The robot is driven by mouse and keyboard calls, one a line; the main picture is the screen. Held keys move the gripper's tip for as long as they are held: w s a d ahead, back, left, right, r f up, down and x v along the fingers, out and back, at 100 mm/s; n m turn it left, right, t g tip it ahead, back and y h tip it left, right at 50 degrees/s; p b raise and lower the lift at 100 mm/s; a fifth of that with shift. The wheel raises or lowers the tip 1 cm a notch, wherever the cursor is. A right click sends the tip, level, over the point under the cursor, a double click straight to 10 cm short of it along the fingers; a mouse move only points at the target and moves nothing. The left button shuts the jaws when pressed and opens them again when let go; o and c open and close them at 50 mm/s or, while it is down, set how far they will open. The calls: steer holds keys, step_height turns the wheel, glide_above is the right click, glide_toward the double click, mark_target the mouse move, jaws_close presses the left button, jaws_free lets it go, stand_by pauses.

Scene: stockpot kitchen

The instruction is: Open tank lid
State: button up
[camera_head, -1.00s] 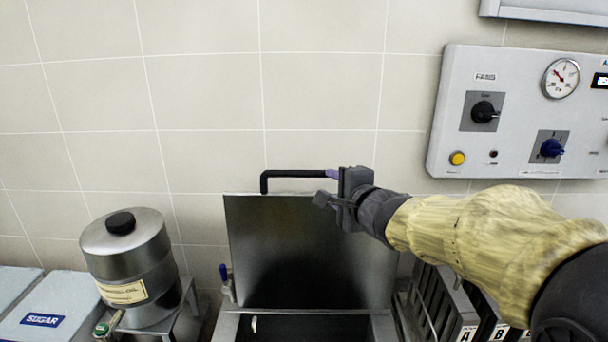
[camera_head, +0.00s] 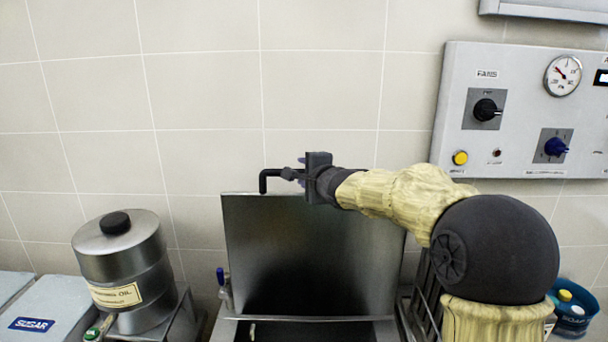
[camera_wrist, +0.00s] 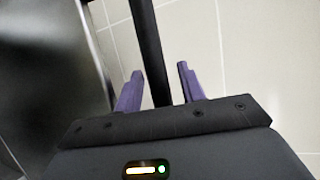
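The tank lid (camera_head: 300,245) is a grey metal plate. It stands raised, nearly upright, behind the dark tank opening (camera_head: 310,331), close to the tiled wall. Its black bar handle (camera_head: 264,182) runs along the top edge. My gripper (camera_head: 299,174) is at the handle, near its left part. In the wrist view the purple fingers of my gripper (camera_wrist: 160,88) stand apart, one on each side of the black handle bar (camera_wrist: 150,50). Gaps show between the bar and both fingers. Part of the handle is hidden behind my gripper and arm in the head view.
A metal oil canister (camera_head: 122,262) stands left of the tank, with a sugar box (camera_head: 50,305) beyond it. A blue-handled valve (camera_head: 222,285) is at the tank's left side. A control panel (camera_head: 520,110) hangs on the wall at right. A blue soap container (camera_head: 572,310) is lower right.

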steer(key=shift+w+a, duration=0.15)
steer(key=shift+w, duration=0.1)
jaws_close()
steer(key=shift+f, duration=0.15)
